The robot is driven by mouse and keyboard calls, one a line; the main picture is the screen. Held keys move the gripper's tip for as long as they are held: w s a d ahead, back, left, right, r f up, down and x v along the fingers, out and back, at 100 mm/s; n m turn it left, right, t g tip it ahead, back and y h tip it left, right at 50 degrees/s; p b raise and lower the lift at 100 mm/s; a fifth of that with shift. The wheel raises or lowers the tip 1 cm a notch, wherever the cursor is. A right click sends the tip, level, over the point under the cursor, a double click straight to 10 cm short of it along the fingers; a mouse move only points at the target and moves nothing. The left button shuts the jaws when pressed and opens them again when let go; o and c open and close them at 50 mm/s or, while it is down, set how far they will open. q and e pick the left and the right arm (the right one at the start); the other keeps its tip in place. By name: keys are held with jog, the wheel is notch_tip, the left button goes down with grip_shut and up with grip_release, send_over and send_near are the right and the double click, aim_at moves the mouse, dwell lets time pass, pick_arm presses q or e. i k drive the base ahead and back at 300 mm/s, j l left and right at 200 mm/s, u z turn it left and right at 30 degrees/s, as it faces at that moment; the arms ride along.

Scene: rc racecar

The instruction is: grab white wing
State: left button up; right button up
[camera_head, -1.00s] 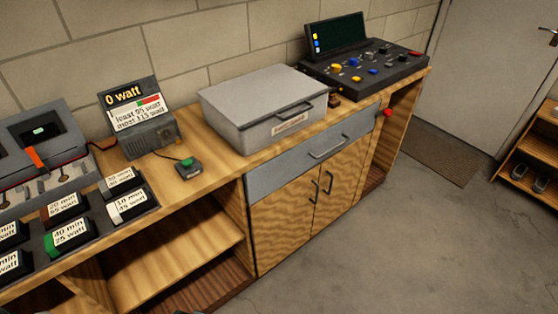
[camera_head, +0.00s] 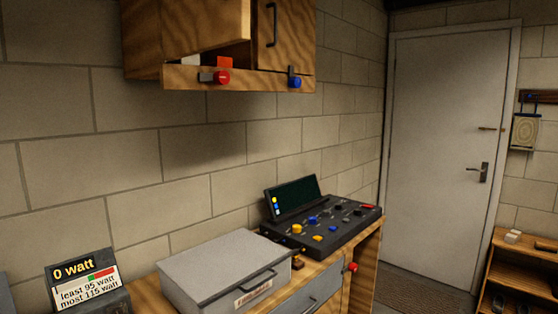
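I cannot make out a white wing for certain. A small white patch (camera_head: 190,61) and an orange-red piece (camera_head: 225,62) show inside the open part of the wooden wall cabinet (camera_head: 190,35), mostly hidden behind its front board. Neither of my grippers is in view.
A grey lidded box (camera_head: 225,265) and a dark control panel (camera_head: 325,225) with a screen stand on the wooden workbench (camera_head: 366,262). A watt display (camera_head: 88,285) is at lower left. Red (camera_head: 221,77) and blue (camera_head: 295,82) knobs sit on the cabinet. A closed door (camera_head: 435,150) and wooden shelf (camera_head: 515,270) are at right.

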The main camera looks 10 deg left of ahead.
aim_at(194, 59)
jog(key=i+u, duration=0.75)
